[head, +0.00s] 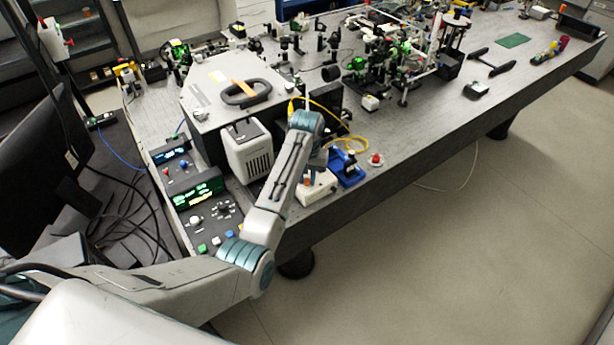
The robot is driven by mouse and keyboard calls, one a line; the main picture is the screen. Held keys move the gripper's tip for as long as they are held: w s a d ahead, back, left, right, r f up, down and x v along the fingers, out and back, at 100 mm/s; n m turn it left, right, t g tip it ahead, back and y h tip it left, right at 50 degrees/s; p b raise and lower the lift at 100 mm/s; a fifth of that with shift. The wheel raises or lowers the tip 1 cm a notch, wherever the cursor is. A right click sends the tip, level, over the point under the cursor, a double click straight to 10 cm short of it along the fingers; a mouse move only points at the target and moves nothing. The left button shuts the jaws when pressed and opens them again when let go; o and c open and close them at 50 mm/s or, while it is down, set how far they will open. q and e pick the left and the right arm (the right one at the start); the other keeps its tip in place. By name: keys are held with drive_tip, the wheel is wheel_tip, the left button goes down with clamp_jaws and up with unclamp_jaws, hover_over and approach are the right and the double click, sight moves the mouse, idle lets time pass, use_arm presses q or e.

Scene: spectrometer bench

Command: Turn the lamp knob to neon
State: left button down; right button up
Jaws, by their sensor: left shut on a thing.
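A small off-white box (318,191) stands near the bench's front edge, just right of my left forearm. My left arm reaches over the bench, bends at the wrist and comes down behind the forearm to this box. My left gripper (308,177) is low at the top of the box, shut on what appears to be the lamp knob; the forearm and wrist partly cover it. The knob's pointer and markings are too small and hidden to read. My right gripper is not in view.
A blue unit (347,168) and a red button (376,159) stand right of the box. A pale vented housing (248,152) and a control panel (210,222) are to the left. Optics crowd the bench behind. The floor at right is clear.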

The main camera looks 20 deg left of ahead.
use_arm(q)
drive_tip(key=m, duration=0.9)
idle(0.3)
drive_tip(key=shift+m, duration=0.4)
drive_tip(key=c, duration=1.3)
unclamp_jaws()
